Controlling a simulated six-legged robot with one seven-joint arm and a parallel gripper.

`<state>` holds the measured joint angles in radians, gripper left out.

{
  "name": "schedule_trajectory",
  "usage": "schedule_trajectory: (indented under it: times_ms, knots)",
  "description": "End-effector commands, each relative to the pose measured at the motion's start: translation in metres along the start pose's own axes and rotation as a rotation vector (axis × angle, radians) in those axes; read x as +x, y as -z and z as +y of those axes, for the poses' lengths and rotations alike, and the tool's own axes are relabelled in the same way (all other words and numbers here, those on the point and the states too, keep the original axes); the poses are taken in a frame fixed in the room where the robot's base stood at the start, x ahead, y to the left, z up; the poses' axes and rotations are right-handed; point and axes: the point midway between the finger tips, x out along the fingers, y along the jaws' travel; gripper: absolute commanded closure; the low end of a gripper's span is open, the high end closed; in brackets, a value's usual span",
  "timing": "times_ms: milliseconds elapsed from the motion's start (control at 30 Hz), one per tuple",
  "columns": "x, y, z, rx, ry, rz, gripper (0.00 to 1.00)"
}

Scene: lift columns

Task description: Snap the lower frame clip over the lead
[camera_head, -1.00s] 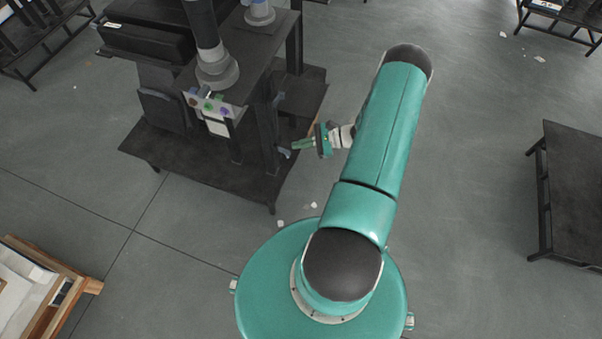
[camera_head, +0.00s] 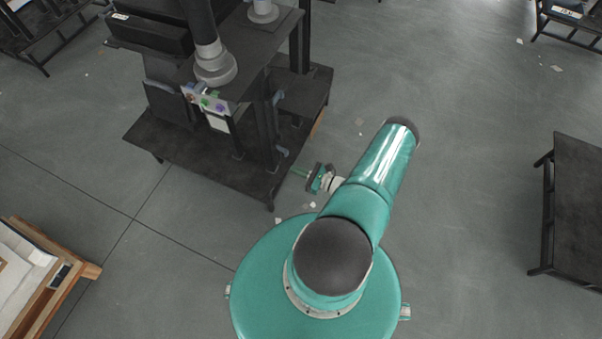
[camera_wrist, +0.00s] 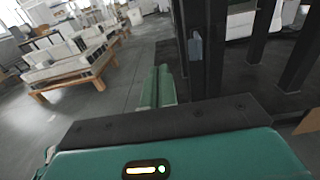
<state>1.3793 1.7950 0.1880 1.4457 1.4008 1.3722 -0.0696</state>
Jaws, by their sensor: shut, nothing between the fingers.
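My gripper (camera_head: 298,172) is shut and empty, beside the front right leg of the dark lift frame (camera_head: 262,135). In the wrist view its green fingers (camera_wrist: 158,88) lie together and point forward past the left side of a dark post (camera_wrist: 181,50). A small blue-grey piece, which looks like a frame clip (camera_wrist: 195,48), sits on the post, ahead, above and right of the fingertips, not touching them. It also shows as a small pale spot in the head view (camera_head: 281,150). Whether it is the lower clip, and open or shut, I cannot tell. I cannot make out the lead.
The dark frame's base shelf (camera_head: 200,165) spreads left of my gripper. A dark table (camera_head: 580,205) is at the right, a wooden-framed bench (camera_head: 40,270) at lower left.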

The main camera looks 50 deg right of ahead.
Motion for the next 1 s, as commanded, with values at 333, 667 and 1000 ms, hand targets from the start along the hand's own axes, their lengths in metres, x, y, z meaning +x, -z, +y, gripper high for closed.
schedule_trajectory:
  times_ms: [333, 667, 1000]
  knots:
    - [0.047, 0.000, -0.009, 0.000, -0.005, -0.002, 1.00]
    - [0.070, 0.000, -0.013, 0.002, -0.007, 0.000, 1.00]
    - [0.071, 0.000, -0.014, 0.001, -0.007, 0.000, 1.00]
